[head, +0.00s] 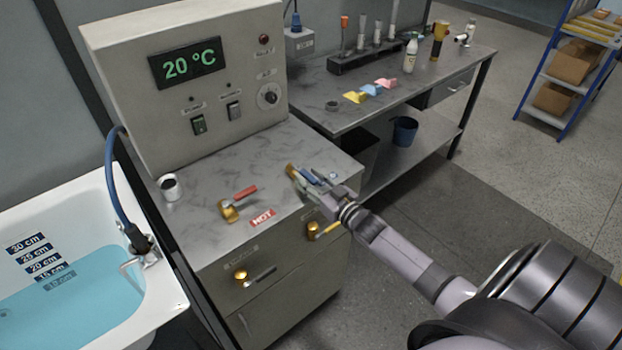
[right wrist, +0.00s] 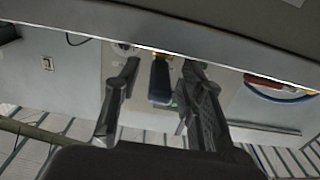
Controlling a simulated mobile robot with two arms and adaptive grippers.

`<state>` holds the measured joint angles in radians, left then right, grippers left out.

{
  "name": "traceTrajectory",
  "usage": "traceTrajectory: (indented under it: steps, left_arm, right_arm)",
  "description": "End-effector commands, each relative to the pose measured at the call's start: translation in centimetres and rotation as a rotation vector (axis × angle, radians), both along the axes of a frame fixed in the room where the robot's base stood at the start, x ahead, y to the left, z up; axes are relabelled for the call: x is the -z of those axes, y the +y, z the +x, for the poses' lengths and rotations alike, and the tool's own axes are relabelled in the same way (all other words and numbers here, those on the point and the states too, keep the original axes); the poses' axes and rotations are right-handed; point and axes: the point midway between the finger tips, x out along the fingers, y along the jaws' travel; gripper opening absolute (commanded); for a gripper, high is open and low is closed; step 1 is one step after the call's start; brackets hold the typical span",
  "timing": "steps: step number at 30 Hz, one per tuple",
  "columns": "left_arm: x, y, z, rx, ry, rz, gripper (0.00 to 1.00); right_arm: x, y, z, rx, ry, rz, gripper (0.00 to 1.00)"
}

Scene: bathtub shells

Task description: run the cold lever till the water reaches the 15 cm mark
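The white bathtub (head: 165,285) at the left holds blue water (head: 90,300). The 15 cm mark (head: 50,272) is just at the waterline; the 10 cm mark (head: 60,282) shows through the water. The blue cold lever (head: 310,176) is at the right of the grey counter. My right gripper (head: 305,182) is at this lever. In the right wrist view the blue lever (right wrist: 160,80) stands between the two spread fingers, with gaps on both sides. The red hot lever (head: 244,194) is left of it, by a HOT label (head: 263,217). My left gripper is out of view.
The control cabinet (head: 150,110) has a display (head: 187,63) reading 20 °C. A cup (head: 170,187) stands at the counter's left. Two more brass fittings with handles are on the front panel, one (head: 313,229) just below my right gripper. A workbench (head: 400,80) stands behind.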

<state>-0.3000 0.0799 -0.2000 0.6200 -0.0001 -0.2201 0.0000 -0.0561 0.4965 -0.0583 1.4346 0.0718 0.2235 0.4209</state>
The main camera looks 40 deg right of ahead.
Motion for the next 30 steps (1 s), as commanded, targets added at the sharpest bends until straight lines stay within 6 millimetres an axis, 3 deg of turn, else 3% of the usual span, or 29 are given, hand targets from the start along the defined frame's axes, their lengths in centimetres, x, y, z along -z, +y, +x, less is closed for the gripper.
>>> traceTrajectory:
  steps: [18,30]
  left_arm:
    - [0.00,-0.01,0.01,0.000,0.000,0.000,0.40]
    - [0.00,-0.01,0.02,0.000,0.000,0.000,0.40]
  right_arm:
    - [0.02,0.00,-0.05,0.000,0.000,0.000,0.00]
    - [0.02,0.00,-0.05,0.000,0.000,0.000,0.00]
